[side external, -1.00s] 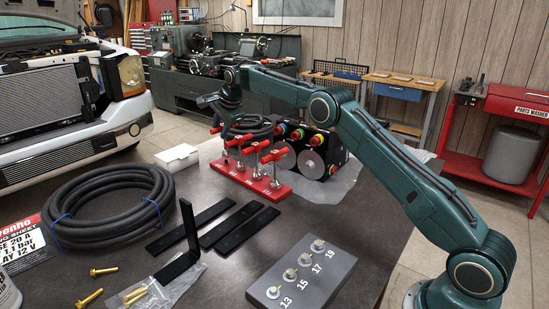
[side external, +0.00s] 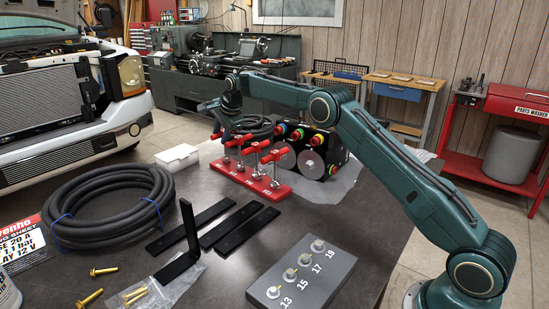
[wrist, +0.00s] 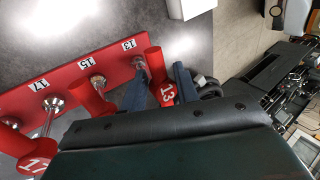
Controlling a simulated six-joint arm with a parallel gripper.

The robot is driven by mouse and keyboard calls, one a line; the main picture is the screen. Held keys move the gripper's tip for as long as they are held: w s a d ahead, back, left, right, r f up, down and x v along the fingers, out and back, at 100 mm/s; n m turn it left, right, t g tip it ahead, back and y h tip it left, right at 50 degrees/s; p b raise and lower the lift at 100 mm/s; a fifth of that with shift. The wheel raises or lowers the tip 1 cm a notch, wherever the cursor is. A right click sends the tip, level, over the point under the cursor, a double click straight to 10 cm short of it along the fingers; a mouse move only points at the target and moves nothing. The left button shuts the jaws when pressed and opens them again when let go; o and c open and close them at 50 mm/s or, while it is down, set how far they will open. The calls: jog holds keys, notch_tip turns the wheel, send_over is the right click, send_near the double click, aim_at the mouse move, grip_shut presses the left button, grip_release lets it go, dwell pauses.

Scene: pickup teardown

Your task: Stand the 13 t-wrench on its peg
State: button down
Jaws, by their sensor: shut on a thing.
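The 13 t-wrench (wrist: 168,94) has a red handle marked 13, seen in the wrist view. My gripper (wrist: 160,86) is shut on that handle, with a blue-grey finger on each side. In the side view my gripper (side external: 224,124) is at the far left end of the red rack (side external: 283,192). The wrench's lower end is close to the rack's 13 label in the wrist view; I cannot tell whether it is seated or lifted. The grey block (side external: 318,287) at the front has several short pegs, including the 13 peg (side external: 273,291), which is bare.
Other red-handled wrenches (side external: 272,157) stand on the rack beside my gripper. Behind it are a coiled cable and a black box with coloured knobs (side external: 318,140). Black flat bars (side external: 240,228), an upright black bracket (side external: 190,228) and a hose coil (side external: 110,240) lie left of the block.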

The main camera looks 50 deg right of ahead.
jog(key=c, duration=1)
grip_release()
jog(key=shift+f, duration=0.1)
jog(key=shift+o, duration=0.2)
jog(key=shift+r, duration=3.55)
